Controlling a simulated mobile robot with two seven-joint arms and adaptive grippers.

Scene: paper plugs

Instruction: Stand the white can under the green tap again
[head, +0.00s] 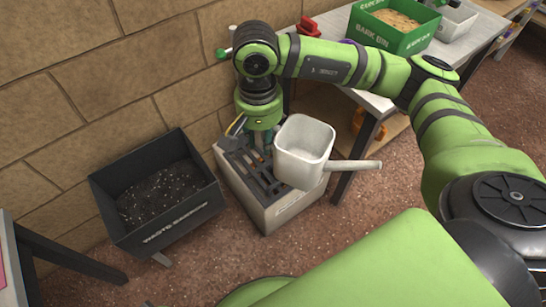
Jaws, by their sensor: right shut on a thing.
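The white can (301,151) is an open-topped square container with a long spout pointing right. It looks empty from above and slightly tilted. My right gripper (262,146) points down at the can's left side and is shut on it; the grip itself is partly hidden. The can overlaps the right side of a grey box with a slotted top (283,216); I cannot tell whether it touches it. A green knob (221,54), seemingly the green tap, shows at the wall behind my right wrist, mostly hidden by my arm. My left gripper is not in view.
A dark waste bin (150,238) with dark crumbs stands left of the grey box. A white-topped table (376,103) at the back right bears a green bark bin (405,40) and a pale tub (456,22). Brown floor (400,185) is clear right of the can.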

